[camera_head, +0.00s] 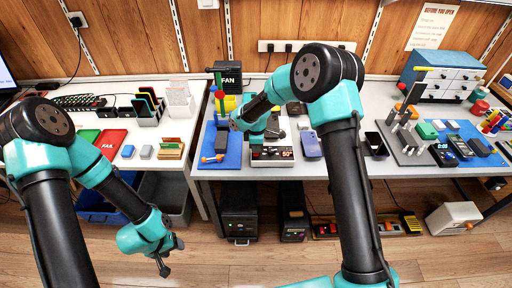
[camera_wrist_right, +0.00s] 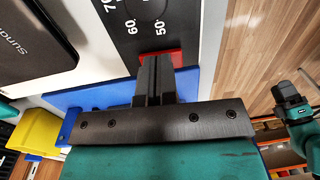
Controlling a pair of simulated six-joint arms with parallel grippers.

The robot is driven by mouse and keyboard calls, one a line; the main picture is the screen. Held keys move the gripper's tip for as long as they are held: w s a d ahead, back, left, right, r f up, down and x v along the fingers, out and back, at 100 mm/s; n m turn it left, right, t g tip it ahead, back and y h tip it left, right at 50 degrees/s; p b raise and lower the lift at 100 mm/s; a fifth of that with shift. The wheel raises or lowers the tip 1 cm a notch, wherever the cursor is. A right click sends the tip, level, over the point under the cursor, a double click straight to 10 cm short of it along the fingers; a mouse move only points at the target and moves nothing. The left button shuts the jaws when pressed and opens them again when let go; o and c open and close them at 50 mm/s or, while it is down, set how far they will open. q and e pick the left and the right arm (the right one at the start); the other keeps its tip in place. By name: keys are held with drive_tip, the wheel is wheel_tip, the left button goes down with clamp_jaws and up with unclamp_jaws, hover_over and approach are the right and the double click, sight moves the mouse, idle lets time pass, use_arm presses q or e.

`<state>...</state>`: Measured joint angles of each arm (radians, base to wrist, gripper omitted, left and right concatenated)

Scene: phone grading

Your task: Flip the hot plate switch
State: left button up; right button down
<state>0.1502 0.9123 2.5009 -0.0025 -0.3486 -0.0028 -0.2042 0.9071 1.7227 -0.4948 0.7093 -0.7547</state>
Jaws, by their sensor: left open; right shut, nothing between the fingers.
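The hot plate (camera_head: 258,161) stands near the front edge of the middle table, its front reading 50°. In the right wrist view its dark dial panel (camera_wrist_right: 145,20) carries the marks 50, 60 and 70. A red switch (camera_wrist_right: 174,58) shows beside the 50 mark, partly hidden by my right gripper (camera_wrist_right: 154,62). That gripper is shut and empty, its fingertips at the switch; I cannot tell whether they touch it. In the head view the right arm covers part of the hot plate. My left gripper (camera_head: 172,258) hangs open and empty over the floor, in front of the left table.
A dark phone-like slab (camera_wrist_right: 35,40) lies at the plate's side in the wrist view. A blue mat (camera_head: 205,162) is left of the hot plate, and a blue-purple phone (camera_head: 311,144) is right of it. The floor (camera_head: 260,265) in front is clear.

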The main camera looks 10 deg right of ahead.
wheel_tip(320, 180, up, 14)
drive_tip(key=w, duration=0.1)
idle(0.4)
drive_tip(key=shift+d, duration=0.1)
